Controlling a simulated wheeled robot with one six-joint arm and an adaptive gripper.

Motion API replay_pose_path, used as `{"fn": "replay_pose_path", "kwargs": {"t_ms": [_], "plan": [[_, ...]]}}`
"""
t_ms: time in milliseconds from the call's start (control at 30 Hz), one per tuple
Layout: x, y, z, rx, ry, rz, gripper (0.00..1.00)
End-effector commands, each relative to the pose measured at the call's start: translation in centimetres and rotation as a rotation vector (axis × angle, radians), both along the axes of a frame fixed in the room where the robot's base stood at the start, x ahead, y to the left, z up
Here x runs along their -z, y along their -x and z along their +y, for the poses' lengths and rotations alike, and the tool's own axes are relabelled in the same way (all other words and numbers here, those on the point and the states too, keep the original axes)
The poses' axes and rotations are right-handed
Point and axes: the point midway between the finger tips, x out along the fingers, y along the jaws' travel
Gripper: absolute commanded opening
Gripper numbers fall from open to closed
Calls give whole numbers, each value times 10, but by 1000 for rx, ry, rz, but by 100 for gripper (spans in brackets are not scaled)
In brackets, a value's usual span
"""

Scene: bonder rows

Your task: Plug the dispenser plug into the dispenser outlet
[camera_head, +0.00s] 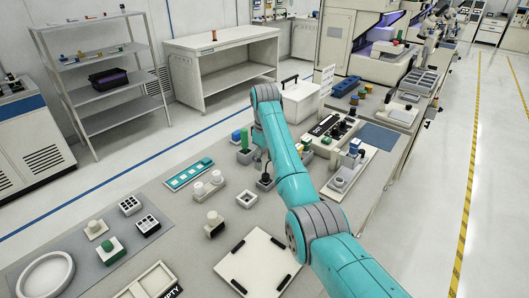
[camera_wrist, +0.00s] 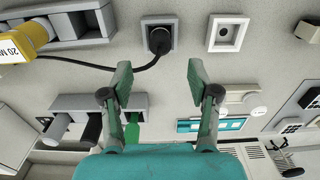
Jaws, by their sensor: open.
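A black plug (camera_wrist: 159,40) with a black cable sits in a dark square socket (camera_wrist: 147,22) at the top middle of the wrist view. In the head view the black plug (camera_head: 265,181) is partly beside my arm. A white square outlet (camera_wrist: 227,34) with an empty recess lies to the right of the plug in the wrist view, and it also shows in the head view (camera_head: 247,200). No label tells me whether it is the dispenser outlet. My gripper (camera_wrist: 158,75) is open and empty, its fingertips apart below the plug in the picture.
A grey holder (camera_wrist: 70,102) with black and green handles stands at lower left in the wrist view. A yellow labelled item (camera_wrist: 22,41) is at upper left. In the head view, a white plate (camera_head: 257,264) and a teal tray (camera_head: 189,174) lie on the bench.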

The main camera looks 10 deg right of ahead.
Motion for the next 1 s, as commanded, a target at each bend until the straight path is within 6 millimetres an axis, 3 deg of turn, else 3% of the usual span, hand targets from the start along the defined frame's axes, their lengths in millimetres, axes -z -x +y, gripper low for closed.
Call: {"fn": "replay_pose_path", "kwargs": {"t_ms": [500, 1000], "plan": [[61, 0, 0, 0, 0, 0, 60], [72, 0, 0, 0, 0, -1, 60]]}}
